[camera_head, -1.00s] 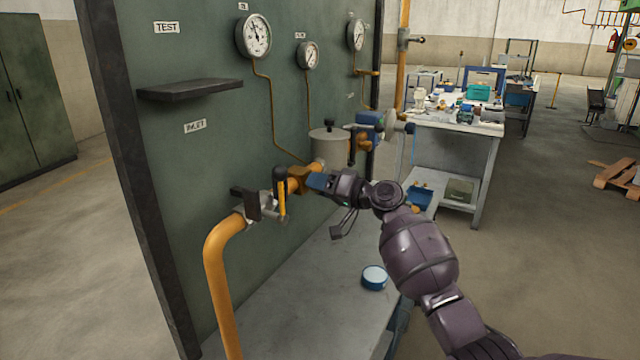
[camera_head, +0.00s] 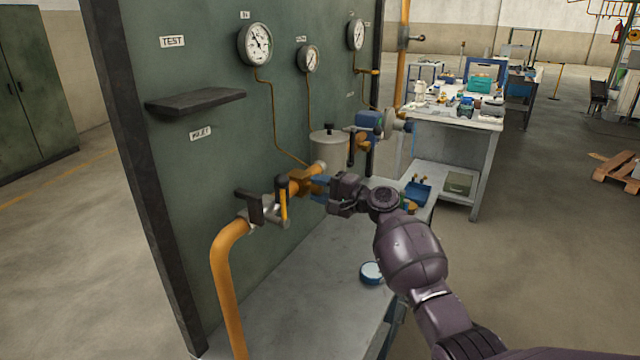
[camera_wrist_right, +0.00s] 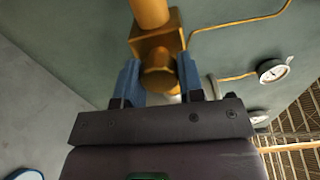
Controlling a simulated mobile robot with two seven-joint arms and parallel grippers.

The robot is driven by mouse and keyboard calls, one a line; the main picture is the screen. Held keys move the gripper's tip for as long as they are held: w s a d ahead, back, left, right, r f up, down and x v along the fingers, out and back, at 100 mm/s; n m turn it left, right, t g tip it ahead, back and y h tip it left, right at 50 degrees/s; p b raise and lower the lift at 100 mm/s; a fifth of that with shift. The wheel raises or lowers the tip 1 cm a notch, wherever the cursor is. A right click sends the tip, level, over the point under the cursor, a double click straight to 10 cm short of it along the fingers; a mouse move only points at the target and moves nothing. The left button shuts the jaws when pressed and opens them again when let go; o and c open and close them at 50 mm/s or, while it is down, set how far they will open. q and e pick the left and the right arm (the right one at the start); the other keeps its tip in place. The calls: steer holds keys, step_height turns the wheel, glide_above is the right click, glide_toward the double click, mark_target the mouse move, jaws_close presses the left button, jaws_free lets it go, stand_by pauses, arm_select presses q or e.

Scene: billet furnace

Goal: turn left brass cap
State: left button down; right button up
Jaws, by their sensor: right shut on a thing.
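The left brass cap (camera_wrist_right: 158,80) is a round, brass-coloured plug on the front of a square brass fitting (camera_wrist_right: 157,43) in the right wrist view. The two blue fingers of my right gripper (camera_wrist_right: 160,82) stand on either side of the cap and are shut on it. In the head view my right gripper (camera_head: 319,188) reaches in from the right to the brass fitting (camera_head: 303,185) on the orange pipe, and its fingers hide the cap. My left gripper is in neither view now.
A valve with a yellow lever (camera_head: 283,203) sits just left of the fitting. A grey canister (camera_head: 328,149) and a blue valve body (camera_head: 369,124) stand behind. A round blue-rimmed tin (camera_head: 371,272) lies on the bench (camera_head: 300,310) below. The green panel (camera_head: 225,150) rises behind the pipe.

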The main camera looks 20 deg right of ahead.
steer(key=shift+m+p, duration=0.3)
steer(key=shift+m, duration=0.3)
steer(key=o, duration=0.9)
steer(key=shift+d, duration=0.15)
steer(key=v, duration=1)
steer(key=shift+s+d+b, duration=0.2)
steer(key=shift+s+b, duration=0.05)
steer(key=shift+b, duration=0.15)
